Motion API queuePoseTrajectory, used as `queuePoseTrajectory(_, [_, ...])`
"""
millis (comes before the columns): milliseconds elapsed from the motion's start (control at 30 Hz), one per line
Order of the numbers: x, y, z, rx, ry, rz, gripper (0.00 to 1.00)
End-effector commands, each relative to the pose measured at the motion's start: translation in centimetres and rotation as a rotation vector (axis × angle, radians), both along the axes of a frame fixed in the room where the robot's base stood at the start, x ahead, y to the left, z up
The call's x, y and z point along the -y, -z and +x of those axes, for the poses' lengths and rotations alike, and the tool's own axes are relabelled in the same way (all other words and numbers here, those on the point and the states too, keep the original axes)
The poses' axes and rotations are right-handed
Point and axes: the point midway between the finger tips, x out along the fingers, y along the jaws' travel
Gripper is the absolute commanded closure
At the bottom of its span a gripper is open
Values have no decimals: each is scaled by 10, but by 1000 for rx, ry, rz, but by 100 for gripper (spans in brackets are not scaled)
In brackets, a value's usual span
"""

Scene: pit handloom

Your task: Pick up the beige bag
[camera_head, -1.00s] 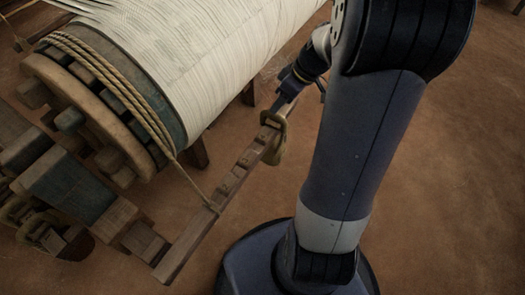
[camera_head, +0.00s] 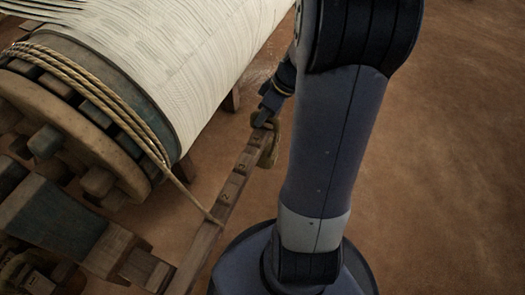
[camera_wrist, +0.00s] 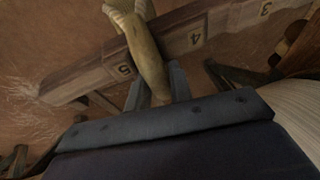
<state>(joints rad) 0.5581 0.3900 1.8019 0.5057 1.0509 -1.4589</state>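The beige bag (camera_head: 268,150) hangs at the far end of a notched wooden bar (camera_head: 225,192), partly hidden by the bar in the head view. In the wrist view the bag's strap (camera_wrist: 146,52) loops over the bar beside the number 5, and woven cloth shows at the top edge. My gripper (camera_wrist: 158,88) is at the strap, one finger on each side of it. The fingers stand apart and the strap lies between them; firm contact is not visible. In the head view my gripper (camera_head: 266,115) is just above the bar's end.
A large roll of pale warp threads (camera_head: 185,60) with a wooden end wheel (camera_head: 50,120) stands close on the left. A rope (camera_head: 140,130) runs from it to the bar. Brown floor (camera_head: 450,150) is clear on the right.

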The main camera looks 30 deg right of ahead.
Motion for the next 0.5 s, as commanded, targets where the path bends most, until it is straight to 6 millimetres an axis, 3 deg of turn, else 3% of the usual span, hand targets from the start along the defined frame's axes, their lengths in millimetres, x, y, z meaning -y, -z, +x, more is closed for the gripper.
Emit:
queuePoseTrajectory(233, [0, 0, 0, -1, 0, 1, 100])
queuePoseTrajectory(500, [0, 0, 0, -1, 0, 1, 100])
